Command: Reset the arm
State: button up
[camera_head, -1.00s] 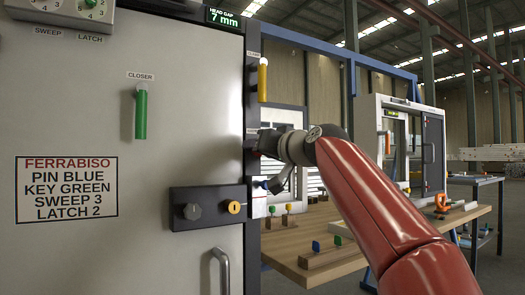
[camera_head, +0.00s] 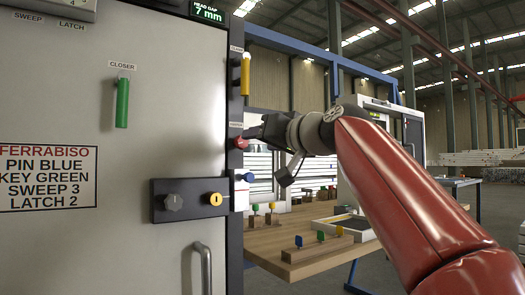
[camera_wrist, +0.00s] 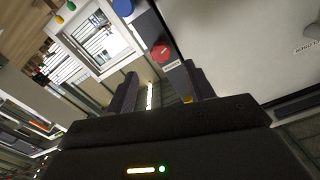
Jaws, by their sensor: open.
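My gripper (camera_head: 258,132) is at the end of my red arm, beside the right edge of the grey door panel (camera_head: 120,150). In the wrist view my gripper (camera_wrist: 160,88) has its two dark fingers apart, with nothing between them. A red knob (camera_head: 240,142) on the dark frame post is close to the fingertips in the head view. The red knob also shows in the wrist view (camera_wrist: 161,52), beyond the fingers. I cannot tell whether a finger touches it.
A green closer handle (camera_head: 122,103), a block with a yellow knob (camera_head: 215,198) and a door handle (camera_head: 203,265) are on the panel. A yellow handle (camera_head: 245,75) and a blue knob (camera_head: 247,177) are on the post. A wooden table (camera_head: 300,262) with coloured keys stands right.

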jog(key=s+d+f+m+g+h+p, duration=0.1)
jog(key=s+d+f+g+h+p, duration=0.1)
jog(key=s+f, duration=0.7)
jog(key=s+d+f+m+g+h+p, duration=0.1)
jog(key=s+d+f+g+h+p, duration=0.2)
jog(key=f, duration=1.6)
jog(key=s+d+f+m+g+h+p, duration=0.1)
jog(key=s+d+f+g+h, duration=0.3)
jog(key=s+d+f, duration=0.4)
jog(key=s+f+h+p, duration=0.1)
jog(key=s+f, duration=0.6)
jog(key=s, duration=0.2)
jog(key=shift+d, duration=0.35)
